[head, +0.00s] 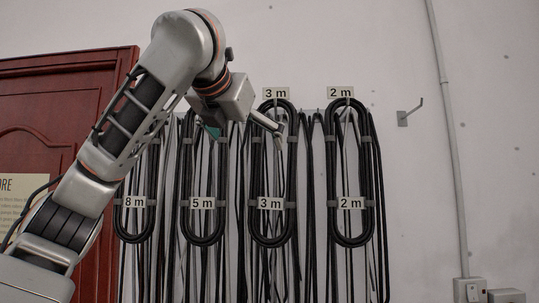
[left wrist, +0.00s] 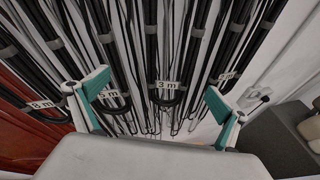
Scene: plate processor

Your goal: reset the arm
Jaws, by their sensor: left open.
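My left arm (head: 120,130) rises from the lower left and bends over at the top. Its gripper (head: 247,128) is in front of the hanging cables, near the upper part of the 3 m coil (head: 257,215). In the left wrist view the two teal-lined fingers of the left gripper (left wrist: 157,98) stand wide apart with nothing between them. The 3 m label (left wrist: 167,85) shows beyond the gap. I cannot tell whether the gripper touches any cable. My right gripper is in neither view.
Black cable coils labelled 8 m (head: 152,215), 5 m (head: 189,215) and 2 m (head: 329,215) hang on the wall. An empty hook (head: 408,113) is at right. A dark red door (head: 100,75) stands behind my arm. A conduit (head: 450,130) runs down to wall sockets (head: 470,290).

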